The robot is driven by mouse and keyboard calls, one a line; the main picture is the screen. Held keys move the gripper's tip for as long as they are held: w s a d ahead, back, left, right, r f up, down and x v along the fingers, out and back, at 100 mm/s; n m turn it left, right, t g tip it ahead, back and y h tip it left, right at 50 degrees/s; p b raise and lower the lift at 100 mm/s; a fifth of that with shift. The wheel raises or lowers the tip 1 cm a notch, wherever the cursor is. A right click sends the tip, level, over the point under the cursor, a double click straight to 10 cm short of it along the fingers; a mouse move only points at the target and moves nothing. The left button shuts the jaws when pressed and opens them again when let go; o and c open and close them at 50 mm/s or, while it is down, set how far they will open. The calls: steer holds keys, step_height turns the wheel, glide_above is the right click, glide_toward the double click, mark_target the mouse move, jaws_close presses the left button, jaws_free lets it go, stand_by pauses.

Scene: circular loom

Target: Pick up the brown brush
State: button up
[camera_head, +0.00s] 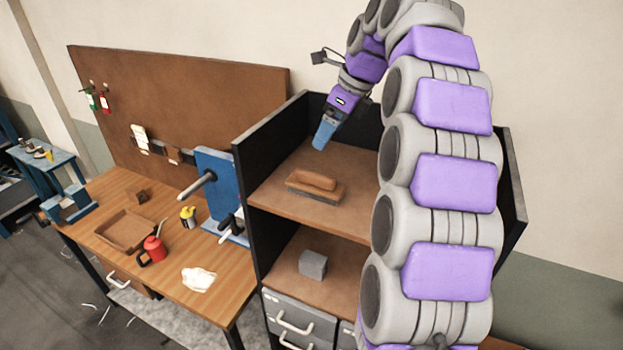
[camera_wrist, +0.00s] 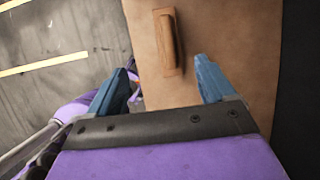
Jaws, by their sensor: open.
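The brown brush (camera_head: 315,187) lies on the upper shelf (camera_head: 285,207) of a dark-sided cabinet, with its long rounded handle on top. In the wrist view the brush (camera_wrist: 168,42) lies ahead of the jaws, near the top of the picture and between the lines of the two fingers. My gripper (camera_head: 323,135) is above the shelf, higher than the brush and apart from it. In the wrist view its two blue fingers (camera_wrist: 165,80) are spread wide with nothing between them.
Dark cabinet walls (camera_head: 268,140) stand at the sides of the shelf. A grey block (camera_head: 313,264) sits on the shelf below. At left, a wooden workbench (camera_head: 175,257) holds a red oil can (camera_head: 152,250), a tray (camera_head: 125,231) and a white cloth (camera_head: 198,279). Shelf space around the brush is clear.

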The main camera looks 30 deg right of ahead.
glide_toward(317, 174)
steer(key=shift+w+f, duration=0.55)
steer(key=shift+f, duration=0.3)
steer(key=a+f, duration=0.1)
steer(key=w+a+f, duration=0.1)
steer(key=f, duration=0.1)
steer(key=a+f+p, duration=0.1)
steer(key=shift+w+a+f, duration=0.3)
steer(key=shift+w+f, duration=0.05)
steer(key=shift+f, duration=0.05)
steer(key=f, duration=0.1)
steer(key=d+f+p, duration=0.1)
steer(key=f, duration=0.1)
steer(key=w+f, duration=0.1)
steer(key=f, duration=0.1)
steer(key=shift+d, duration=0.3)
steer(key=shift+w+a+f, duration=0.1)
steer(key=shift+a, duration=0.85)
steer(key=c, duration=0.3)
steer(key=shift+d, duration=0.1)
steer(key=c, duration=0.3)
steer(key=shift+d, duration=0.5)
steer(key=c, duration=0.5)
steer(key=shift+d, duration=0.1)
steer(key=shift+c, duration=0.6)
steer(key=shift+a, duration=0.2)
steer(key=shift+c, duration=0.2)
